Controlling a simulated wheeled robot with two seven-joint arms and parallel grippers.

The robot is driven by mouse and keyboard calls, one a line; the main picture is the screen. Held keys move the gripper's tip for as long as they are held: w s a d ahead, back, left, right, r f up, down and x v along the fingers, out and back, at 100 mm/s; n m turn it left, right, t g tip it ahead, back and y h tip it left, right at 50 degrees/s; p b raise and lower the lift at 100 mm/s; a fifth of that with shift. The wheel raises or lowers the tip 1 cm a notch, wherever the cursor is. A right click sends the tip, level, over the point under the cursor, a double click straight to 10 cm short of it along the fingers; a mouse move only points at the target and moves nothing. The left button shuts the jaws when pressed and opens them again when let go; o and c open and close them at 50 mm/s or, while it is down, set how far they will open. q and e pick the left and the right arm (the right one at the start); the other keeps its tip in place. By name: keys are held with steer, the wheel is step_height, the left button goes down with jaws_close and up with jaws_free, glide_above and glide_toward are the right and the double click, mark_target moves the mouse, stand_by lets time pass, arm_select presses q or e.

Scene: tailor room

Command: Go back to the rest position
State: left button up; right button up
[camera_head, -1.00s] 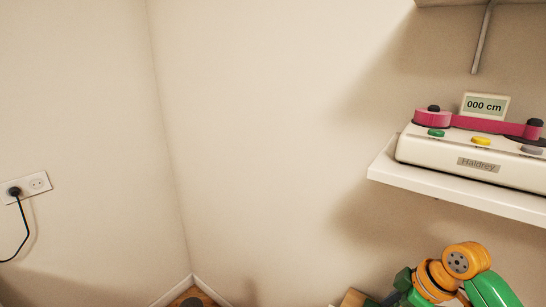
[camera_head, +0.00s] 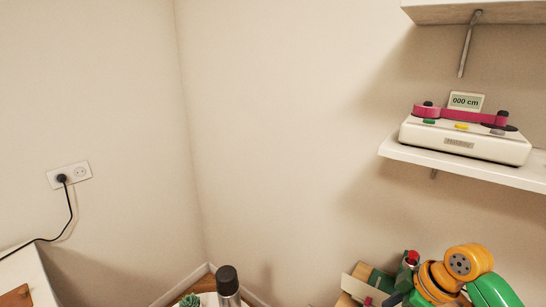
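No gripper shows clearly. A green and orange arm of mine (camera_head: 465,275) comes in at the bottom right; its gripper is out of the picture or hidden. My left arm is not in view. The white tape measuring machine (camera_head: 465,140) with a pink tape and a "000 cm" display sits on the white wall shelf (camera_head: 450,167) at the right, apart from my arm.
A second shelf (camera_head: 490,12) hangs above on a metal bracket. A dark-capped bottle (camera_head: 228,285) and a green plant (camera_head: 190,301) are at the bottom. A white surface (camera_head: 28,277) is at lower left, below a plugged wall socket (camera_head: 69,175). Wooden and green items (camera_head: 370,280) stand beside my arm.

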steer(key=s+a+f+m+h, duration=0.1)
steer(key=s+a+f+m, duration=0.1)
steer(key=s+a+f, duration=0.75)
steer(key=s+d+f+m+h, duration=0.25)
steer(key=s+m, duration=0.45)
steer(key=s, duration=0.5)
step_height(320, 180, down, 25)
steer(key=s+b, duration=0.2)
steer(key=b, duration=0.4)
arm_select(q)
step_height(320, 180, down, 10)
steer(key=b, duration=0.4)
arm_select(e)
steer(key=s+d+f+g, duration=0.1)
steer(key=s+f, duration=1)
steer(key=f, duration=0.1)
steer(key=shift+s+d+f+n+g, duration=0.3)
steer(key=shift+d+f+n+g, duration=0.1)
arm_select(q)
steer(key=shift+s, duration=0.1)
